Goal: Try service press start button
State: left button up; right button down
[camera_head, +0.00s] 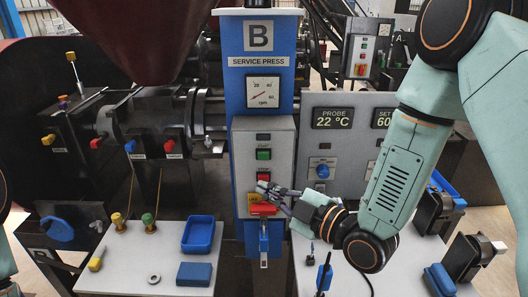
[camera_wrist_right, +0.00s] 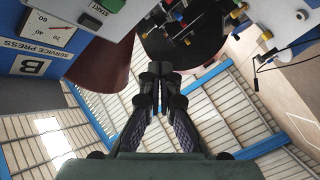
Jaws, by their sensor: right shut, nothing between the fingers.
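The service press (camera_head: 258,62) is a blue column marked B with a dial gauge (camera_head: 263,92). Below the gauge is a grey control box (camera_head: 282,140) with a green start button (camera_head: 263,154) and a red button (camera_head: 263,176) under it. My right gripper (camera_head: 264,189) is shut and empty, its fingers reaching leftward in front of the box's lower part, below the green button. Whether it touches anything cannot be told. In the right wrist view the closed fingertips (camera_wrist_right: 160,76) point away from the green button (camera_wrist_right: 88,21), which shows at upper left beside START lettering. My left gripper is out of view.
A red handle (camera_head: 263,209) sits just under my right gripper. A panel (camera_head: 318,150) reading PROBE 22 °C stands right of the box, with a blue knob (camera_head: 323,171).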

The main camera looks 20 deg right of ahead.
aim_at(263, 156)
jog(key=shift+w, duration=0.2)
jog(key=shift+r, duration=0.1)
jog(key=w+d, duration=0.2)
jog(key=w, duration=0.6)
jog(key=shift+w+d+b, duration=0.15)
jog(key=shift+d+b, duration=0.05)
jog(key=shift+b, duration=0.1)
jog(key=shift+w, duration=0.15)
dwell(1.3)
jog(key=shift+w+d, duration=0.1)
jog(key=shift+w, duration=0.2)
jog(key=shift+w+d, duration=0.1)
jog(key=shift+w, duration=0.3)
dwell(0.7)
jog(key=shift+s, duration=0.1)
dwell(0.3)
jog(key=shift+s+a, duration=0.2)
jog(key=shift+s, duration=0.55)
